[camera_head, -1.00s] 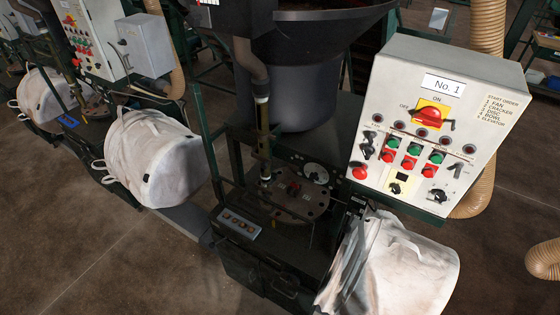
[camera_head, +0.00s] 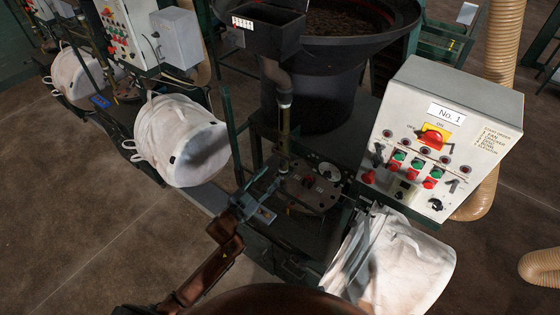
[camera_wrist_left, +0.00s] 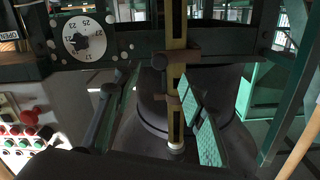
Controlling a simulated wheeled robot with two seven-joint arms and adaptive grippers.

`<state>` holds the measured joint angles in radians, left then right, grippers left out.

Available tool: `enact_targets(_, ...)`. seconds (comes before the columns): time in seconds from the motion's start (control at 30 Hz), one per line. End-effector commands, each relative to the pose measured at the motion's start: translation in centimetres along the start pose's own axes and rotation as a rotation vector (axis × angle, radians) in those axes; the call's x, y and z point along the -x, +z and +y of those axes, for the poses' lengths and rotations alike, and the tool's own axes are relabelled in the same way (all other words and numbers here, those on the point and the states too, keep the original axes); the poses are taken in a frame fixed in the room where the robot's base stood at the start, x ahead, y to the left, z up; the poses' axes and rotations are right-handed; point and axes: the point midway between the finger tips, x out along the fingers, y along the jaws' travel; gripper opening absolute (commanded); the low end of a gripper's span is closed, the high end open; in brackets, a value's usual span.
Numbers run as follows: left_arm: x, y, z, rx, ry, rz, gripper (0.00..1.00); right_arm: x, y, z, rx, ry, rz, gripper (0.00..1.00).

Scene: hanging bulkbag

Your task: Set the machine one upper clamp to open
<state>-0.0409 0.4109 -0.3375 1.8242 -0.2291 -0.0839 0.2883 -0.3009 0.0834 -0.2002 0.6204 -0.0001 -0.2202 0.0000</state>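The No. 1 machine has a grey control box (camera_head: 450,125) on the right and a white bag (camera_head: 395,265) hanging below it. A yellowish upright rod (camera_head: 284,128) stands above the round plate (camera_head: 310,188). My left gripper (camera_head: 262,190) is in front of this rod and plate, near the machine's frame. In the left wrist view its fingers (camera_wrist_left: 150,118) are spread, one dark and one with teal pads, with the yellow rod (camera_wrist_left: 175,90) showing between them. I see nothing gripped. I cannot tell for certain which part is the upper clamp. My right gripper is out of view.
A numbered white dial (camera_wrist_left: 83,38) and a label that seems to read OPEN (camera_wrist_left: 8,35) show in the left wrist view. A dark hopper (camera_head: 330,60) stands behind the plate. A second white bag (camera_head: 180,140) hangs at left. Open floor (camera_head: 80,220) lies lower left.

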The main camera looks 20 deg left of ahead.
Motion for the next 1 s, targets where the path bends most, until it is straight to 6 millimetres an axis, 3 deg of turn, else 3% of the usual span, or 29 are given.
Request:
enact_targets(0.5,-6.8,-0.6,-0.1,-0.001,0.0,0.007,0.38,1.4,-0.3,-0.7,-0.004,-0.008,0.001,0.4)
enact_targets(0.9,-7.7,-0.4,0.0,-0.002,0.001,0.006,0.38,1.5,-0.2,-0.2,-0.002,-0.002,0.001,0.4)
enact_targets(1.0,-7.7,-0.4,0.0,-0.002,0.0,0.006,0.32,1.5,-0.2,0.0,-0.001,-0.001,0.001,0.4)
